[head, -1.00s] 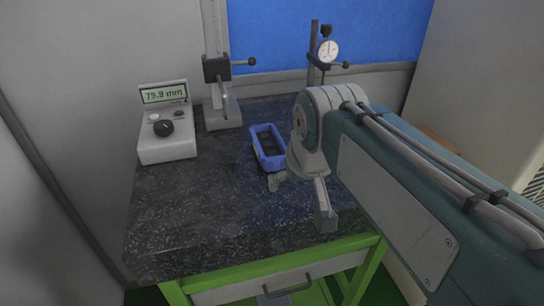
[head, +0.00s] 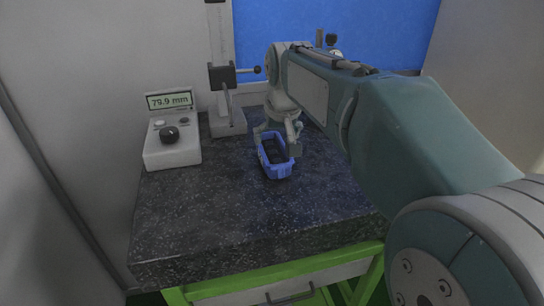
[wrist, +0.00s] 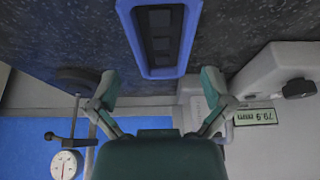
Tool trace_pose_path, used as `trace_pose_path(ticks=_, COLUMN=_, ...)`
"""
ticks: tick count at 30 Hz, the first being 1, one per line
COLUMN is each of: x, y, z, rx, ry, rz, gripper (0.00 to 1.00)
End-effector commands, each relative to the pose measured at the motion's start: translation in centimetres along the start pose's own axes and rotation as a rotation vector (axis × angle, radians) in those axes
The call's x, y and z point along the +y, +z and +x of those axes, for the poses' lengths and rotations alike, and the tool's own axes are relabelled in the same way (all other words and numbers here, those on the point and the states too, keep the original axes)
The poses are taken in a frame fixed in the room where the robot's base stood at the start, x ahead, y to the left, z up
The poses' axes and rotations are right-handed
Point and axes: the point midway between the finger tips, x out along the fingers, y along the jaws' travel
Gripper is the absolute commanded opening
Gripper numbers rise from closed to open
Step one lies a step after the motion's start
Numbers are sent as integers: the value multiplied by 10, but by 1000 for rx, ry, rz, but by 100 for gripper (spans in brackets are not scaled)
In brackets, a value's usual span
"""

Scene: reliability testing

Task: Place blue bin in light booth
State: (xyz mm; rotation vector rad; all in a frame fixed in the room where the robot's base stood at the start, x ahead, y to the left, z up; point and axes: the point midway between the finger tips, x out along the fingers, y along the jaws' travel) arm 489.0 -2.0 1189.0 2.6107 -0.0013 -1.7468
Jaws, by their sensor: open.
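The blue bin (head: 277,168) sits upright on the dark speckled tabletop, and dark contents show inside it. My gripper (head: 278,142) is open at the far end of the bin, its fingers close to the rim in the head view. In the wrist view the bin (wrist: 183,60) lies beyond and between the open fingers of my gripper (wrist: 158,88). I cannot tell whether a finger touches the bin. The light booth is not identifiable in these views.
A grey measuring unit (head: 172,145) with a "79.9 mm" display stands at the left back. A clamp stand (head: 226,100) rises behind the bin. A dial gauge (wrist: 65,164) shows in the wrist view. The front and left tabletop (head: 210,225) is clear.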

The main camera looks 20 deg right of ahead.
Motion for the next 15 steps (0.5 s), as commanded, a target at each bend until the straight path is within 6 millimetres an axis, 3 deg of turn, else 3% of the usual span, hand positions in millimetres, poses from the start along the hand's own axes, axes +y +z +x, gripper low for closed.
trace_pose_path(ticks=15, x=-3, y=-1, z=60, rx=-2, ry=0, rz=0, gripper=100)
